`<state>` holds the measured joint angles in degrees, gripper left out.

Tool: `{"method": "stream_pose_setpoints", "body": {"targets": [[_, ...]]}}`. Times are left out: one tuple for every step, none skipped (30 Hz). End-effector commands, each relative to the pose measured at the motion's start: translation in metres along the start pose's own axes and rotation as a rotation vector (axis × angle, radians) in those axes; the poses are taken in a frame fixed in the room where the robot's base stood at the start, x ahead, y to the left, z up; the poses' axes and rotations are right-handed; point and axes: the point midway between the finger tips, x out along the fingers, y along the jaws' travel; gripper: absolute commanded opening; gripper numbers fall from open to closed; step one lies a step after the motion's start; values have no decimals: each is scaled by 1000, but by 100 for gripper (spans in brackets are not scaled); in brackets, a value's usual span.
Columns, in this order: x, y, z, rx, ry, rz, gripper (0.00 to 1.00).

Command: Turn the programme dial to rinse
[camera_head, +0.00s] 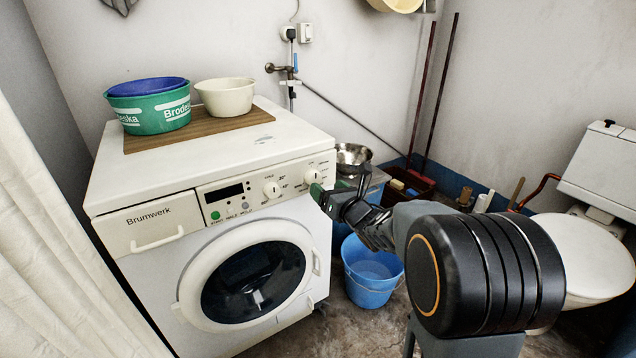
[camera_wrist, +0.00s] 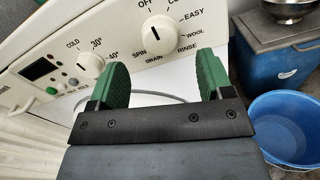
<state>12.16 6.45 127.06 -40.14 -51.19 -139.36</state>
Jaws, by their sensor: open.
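The programme dial (camera_wrist: 158,30) is a round white knob on the machine's control panel. Around it are the words OFF, EASY, WOOL, RINSE and SPIN, with RINSE at its lower right. I cannot clearly tell which word its pointer faces. In the head view the dial (camera_head: 313,176) sits at the panel's right end, just beyond my gripper (camera_head: 326,194). In the wrist view my gripper (camera_wrist: 160,76) is open and empty, its green fingers apart below the dial, one towards each side. No contact with the dial shows.
A similar temperature dial (camera_wrist: 91,64) lies left of the programme dial. The washing machine (camera_head: 215,240) carries a wooden board with a green tub (camera_head: 150,112) and a cream bowl (camera_head: 226,97). A blue bucket (camera_head: 372,284) stands on the floor to the right.

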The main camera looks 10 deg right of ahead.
Motion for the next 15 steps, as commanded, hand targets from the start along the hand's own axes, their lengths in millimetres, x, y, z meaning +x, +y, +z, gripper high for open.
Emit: {"method": "stream_pose_setpoints", "body": {"targets": [[10,1,-2,0,1,4,73],[15,0,-2,0,1,3,73],[22,0,-2,1,1,2,73],[26,0,-2,1,1,2,73],[30,1,-1,1,0,2,73],[35,0,-2,1,1,2,73],[39,0,-1,1,1,1,73],[42,0,-1,1,1,1,73],[46,0,-1,0,0,1,73],[48,0,-1,1,1,1,73],[50,0,-1,1,1,1,73],[53,0,-1,1,0,1,73],[54,0,0,1,0,1,73],[55,0,0,1,0,0,73],[56,0,0,2,1,0,73]]}}
